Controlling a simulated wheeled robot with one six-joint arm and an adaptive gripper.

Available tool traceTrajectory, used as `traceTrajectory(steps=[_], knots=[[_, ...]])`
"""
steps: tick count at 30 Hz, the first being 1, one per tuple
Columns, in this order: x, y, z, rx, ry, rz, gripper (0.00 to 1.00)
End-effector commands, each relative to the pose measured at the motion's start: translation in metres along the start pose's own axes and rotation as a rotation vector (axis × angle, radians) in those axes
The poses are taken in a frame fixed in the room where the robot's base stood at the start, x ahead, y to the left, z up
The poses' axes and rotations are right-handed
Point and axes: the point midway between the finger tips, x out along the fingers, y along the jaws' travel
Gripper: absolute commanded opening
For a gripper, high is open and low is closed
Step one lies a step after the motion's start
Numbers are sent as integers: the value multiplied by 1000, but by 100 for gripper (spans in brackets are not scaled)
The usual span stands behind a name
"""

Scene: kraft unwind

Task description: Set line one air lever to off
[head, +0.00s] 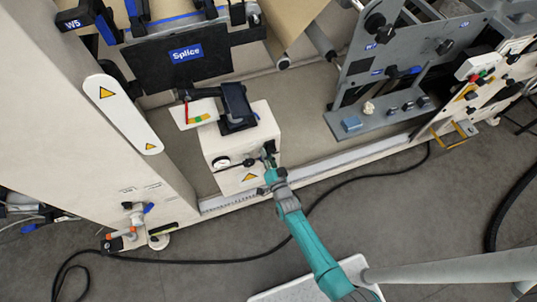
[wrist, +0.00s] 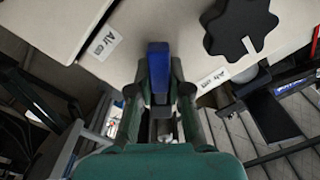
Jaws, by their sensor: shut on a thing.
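The air lever (wrist: 159,66) is a blue handle, seen in the wrist view between the fingers of my gripper (wrist: 161,98). My gripper is shut on it. A white label (wrist: 101,42) lies to the lever's left and another (wrist: 213,80) to its right; both begin with "Air", but their last words are hard to read. In the head view my gripper (head: 269,158) is at the front of a cream box (head: 265,125), beside a round gauge (head: 221,161). The lever is hidden there behind my gripper.
A black star-shaped knob (wrist: 240,28) stands close to the right of the lever. A black clamp unit (head: 237,105) sits on top of the box. A black cable (head: 330,190) runs along the floor. Another blue-handled valve (head: 148,208) is at the lower left.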

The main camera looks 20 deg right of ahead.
Motion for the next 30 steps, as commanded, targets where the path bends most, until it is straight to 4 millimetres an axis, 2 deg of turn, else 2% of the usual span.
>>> traceTrajectory(steps=[18, 30], knots=[[0, -19, -7, 570, 2, -1, 0], [1, -25, -12, 801, 2, -1, 0]])
